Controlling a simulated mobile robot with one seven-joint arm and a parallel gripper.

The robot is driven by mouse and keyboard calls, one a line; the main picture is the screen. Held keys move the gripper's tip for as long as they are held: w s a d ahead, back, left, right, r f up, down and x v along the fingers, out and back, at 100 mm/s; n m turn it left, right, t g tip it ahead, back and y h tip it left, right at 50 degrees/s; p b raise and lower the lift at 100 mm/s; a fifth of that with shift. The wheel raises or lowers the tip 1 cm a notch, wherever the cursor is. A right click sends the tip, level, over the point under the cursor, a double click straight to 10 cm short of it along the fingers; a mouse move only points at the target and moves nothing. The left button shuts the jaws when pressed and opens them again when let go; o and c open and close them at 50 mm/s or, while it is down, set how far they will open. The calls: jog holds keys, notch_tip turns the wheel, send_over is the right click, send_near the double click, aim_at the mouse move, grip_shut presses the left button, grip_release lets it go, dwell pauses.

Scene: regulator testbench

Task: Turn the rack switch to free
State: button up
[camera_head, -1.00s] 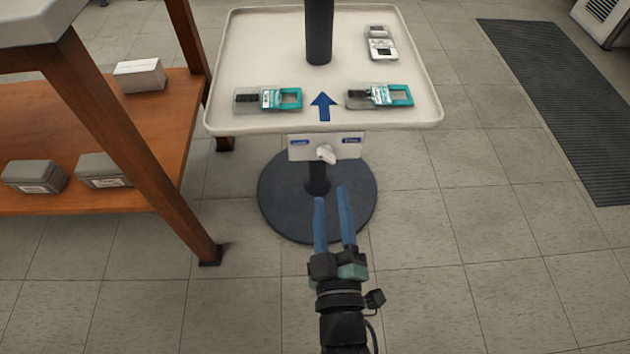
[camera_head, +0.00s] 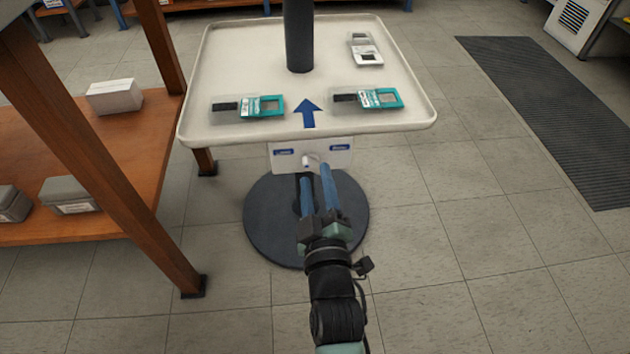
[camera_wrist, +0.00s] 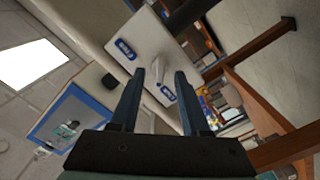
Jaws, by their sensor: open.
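The rack switch is a white knob (camera_head: 309,160) on a white plate (camera_head: 341,154) under the front edge of the tray.
The white tray (camera_head: 240,62) on a dark post (camera_head: 299,40) carries several small devices and a blue arrow. A round dark base (camera_head: 262,225) stands below. A wooden shelf (camera_head: 150,150) with boxes is close on the left. The floor on the right is clear up to a dark mat (camera_head: 550,110).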

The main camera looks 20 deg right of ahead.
jog(key=shift+x, duration=0.85)
grip_shut()
